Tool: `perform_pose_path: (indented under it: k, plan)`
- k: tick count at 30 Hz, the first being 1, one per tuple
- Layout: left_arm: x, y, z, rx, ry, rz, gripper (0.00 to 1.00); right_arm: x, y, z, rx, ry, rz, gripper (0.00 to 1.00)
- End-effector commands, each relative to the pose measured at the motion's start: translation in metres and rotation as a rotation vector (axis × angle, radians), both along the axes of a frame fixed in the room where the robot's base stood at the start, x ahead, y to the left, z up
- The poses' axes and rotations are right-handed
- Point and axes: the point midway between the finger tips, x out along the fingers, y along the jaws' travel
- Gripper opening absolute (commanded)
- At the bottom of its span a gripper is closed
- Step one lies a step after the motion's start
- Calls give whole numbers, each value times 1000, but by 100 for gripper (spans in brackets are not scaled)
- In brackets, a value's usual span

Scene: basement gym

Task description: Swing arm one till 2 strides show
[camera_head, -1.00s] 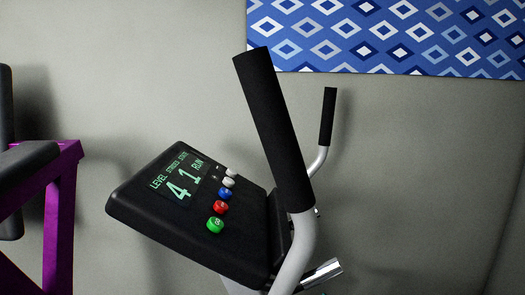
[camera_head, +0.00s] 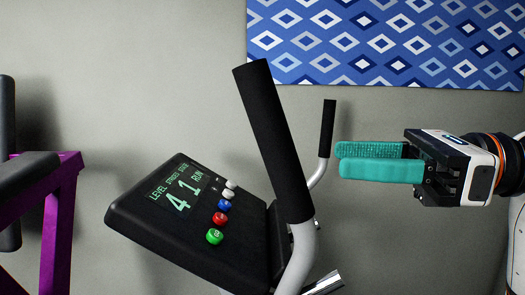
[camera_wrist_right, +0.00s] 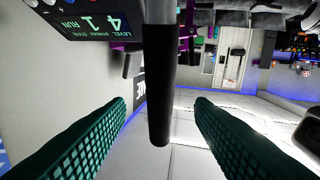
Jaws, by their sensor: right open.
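The exercise machine's console (camera_head: 150,222) has a green display (camera_head: 178,190) reading level 4, strides 1, state RUN. A near swing arm with a black grip (camera_head: 272,140) leans up in front of the console, and a far arm with a smaller black grip (camera_head: 328,128) stands behind. My right gripper (camera_head: 340,160) is open with teal fingers, right of the near grip and apart from it. In the right wrist view, a black grip (camera_wrist_right: 158,90) shows in the gap between the spread fingers (camera_wrist_right: 160,105); no contact is visible. My left gripper is out of view.
Green, red, blue and white buttons (camera_head: 221,218) run down the console. A purple frame with black pads (camera_head: 60,200) stands at the left. A blue patterned panel (camera_head: 390,40) hangs on the grey wall.

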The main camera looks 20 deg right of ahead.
Motion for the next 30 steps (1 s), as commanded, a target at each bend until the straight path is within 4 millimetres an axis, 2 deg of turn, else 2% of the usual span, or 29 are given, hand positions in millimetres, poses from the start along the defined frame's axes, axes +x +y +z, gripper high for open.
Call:
perform_pose_path:
  k: [9, 15, 21, 30]
  plan:
    - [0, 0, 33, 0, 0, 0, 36, 27, 55, 6, 5, 5, 9, 49]
    - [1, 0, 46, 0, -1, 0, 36, 42, 84, 4, 7, 6, 8, 49]
    - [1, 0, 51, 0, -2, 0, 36, 49, 98, 2, 8, 5, 6, 49]
    - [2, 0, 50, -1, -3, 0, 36, 50, 99, 0, 8, 5, 4, 49]
